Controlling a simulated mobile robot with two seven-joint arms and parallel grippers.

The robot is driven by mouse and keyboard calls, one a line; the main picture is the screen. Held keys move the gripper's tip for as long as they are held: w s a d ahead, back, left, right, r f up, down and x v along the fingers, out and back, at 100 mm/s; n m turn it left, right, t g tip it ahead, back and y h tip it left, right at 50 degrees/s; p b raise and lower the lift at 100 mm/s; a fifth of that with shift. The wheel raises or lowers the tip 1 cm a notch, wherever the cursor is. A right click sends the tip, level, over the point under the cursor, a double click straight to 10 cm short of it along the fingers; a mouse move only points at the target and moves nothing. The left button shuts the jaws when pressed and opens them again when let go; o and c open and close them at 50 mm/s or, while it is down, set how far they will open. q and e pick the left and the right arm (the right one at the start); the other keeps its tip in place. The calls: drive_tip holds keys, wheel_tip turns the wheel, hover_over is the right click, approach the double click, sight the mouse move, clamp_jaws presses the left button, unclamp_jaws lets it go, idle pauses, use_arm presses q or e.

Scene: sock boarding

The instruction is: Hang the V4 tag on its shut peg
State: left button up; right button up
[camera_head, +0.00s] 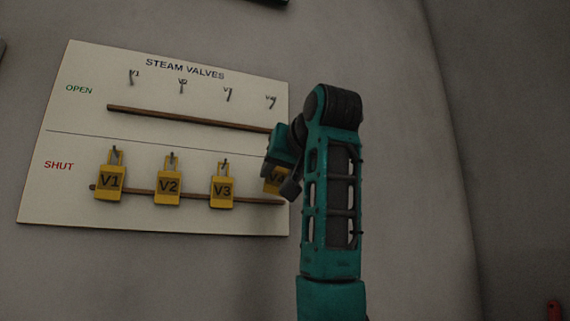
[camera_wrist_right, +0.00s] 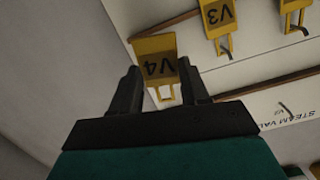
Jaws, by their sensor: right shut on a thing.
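The yellow V4 tag (camera_head: 273,179) is at the right end of the SHUT row, partly covered by my right gripper (camera_head: 285,183). In the right wrist view, the V4 tag (camera_wrist_right: 155,62) shows upside down between the two dark fingers of my right gripper (camera_wrist_right: 160,78), which is shut on it. Its wire-like yellow loop points toward the gripper's palm. The V4 shut peg is hidden behind the gripper and arm, and I cannot tell whether the loop is around it. My left gripper is not in view.
The white STEAM VALVES board (camera_head: 60,120) hangs on a grey wall. Tags V1 (camera_head: 110,181), V2 (camera_head: 168,187) and V3 (camera_head: 222,190) hang on shut pegs. The open pegs are bare. Wooden rails run along the board, the upper one (camera_head: 190,118) below the OPEN row.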

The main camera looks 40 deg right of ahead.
drive_tip(key=shift+p+x, duration=0.8)
drive_tip(key=shift+x, duration=1.25)
drive_tip(key=shift+w+d+f, duration=0.15)
drive_tip(key=shift+w+f, duration=0.25)
drive_tip(key=shift+w, duration=0.25)
drive_tip(key=o, duration=1.1)
drive_tip(key=b, duration=0.5)
approach(277, 174)
drive_tip(key=shift+f, duration=0.3)
